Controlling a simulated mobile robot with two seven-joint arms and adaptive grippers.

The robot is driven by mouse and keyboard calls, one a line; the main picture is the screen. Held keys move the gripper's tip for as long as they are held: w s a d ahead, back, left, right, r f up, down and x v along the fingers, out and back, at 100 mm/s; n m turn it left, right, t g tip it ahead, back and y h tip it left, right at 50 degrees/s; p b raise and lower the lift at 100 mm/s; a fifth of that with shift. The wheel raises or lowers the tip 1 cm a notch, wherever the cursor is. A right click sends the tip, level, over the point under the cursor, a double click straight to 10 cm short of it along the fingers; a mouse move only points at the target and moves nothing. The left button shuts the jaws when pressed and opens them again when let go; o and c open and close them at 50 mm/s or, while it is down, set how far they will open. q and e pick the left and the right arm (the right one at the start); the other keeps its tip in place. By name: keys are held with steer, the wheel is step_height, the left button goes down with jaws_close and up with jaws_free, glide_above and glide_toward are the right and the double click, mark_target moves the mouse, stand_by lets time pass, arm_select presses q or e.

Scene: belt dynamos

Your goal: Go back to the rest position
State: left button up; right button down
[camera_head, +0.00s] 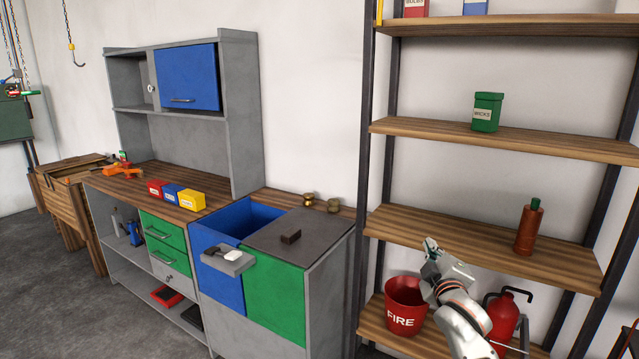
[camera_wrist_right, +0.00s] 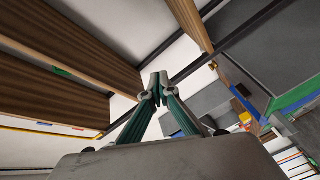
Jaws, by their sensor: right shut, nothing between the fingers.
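My right gripper (camera_head: 431,246) is in the head view, at the end of my arm that comes up from the bottom right. It is in front of the wooden shelving, close to the red fire bucket (camera_head: 404,309). In the right wrist view its green fingers (camera_wrist_right: 155,88) meet at the tips, with nothing between them. My left gripper is not in either view.
A shelf (camera_head: 490,242) with a brown bottle (camera_head: 529,228) is behind my right arm. A red extinguisher (camera_head: 503,314) stands on the lower shelf (camera_head: 372,322). A cabinet with a green door (camera_head: 275,303) is to the left. Open floor (camera_head: 60,270) shows at far left.

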steer(key=s+a+f+m+g+y, duration=0.1)
steer(key=s+f, duration=0.4)
steer(key=f, duration=0.3)
steer(key=s+a+f+m+g+y, duration=0.1)
steer(key=s+f, duration=0.4)
steer(key=f, duration=0.4)
steer(key=s+a+f+m+g+y, duration=0.1)
steer(key=s+a+f, duration=0.1)
steer(key=s+f, duration=0.4)
steer(key=s+a+f+m+g, duration=0.1)
steer(key=s+f, duration=0.6)
steer(key=s, duration=0.7)
steer(key=s+a+f+m+g+y, duration=0.1)
steer(key=s+a+f+m+g, duration=0.1)
steer(key=s+f, duration=0.4)
steer(key=s+g, duration=0.1)
steer(key=s, duration=0.4)
steer(key=shift+a+f+m+y, duration=0.2)
steer(key=shift+a+m+y, duration=0.1)
steer(key=shift+a, duration=0.05)
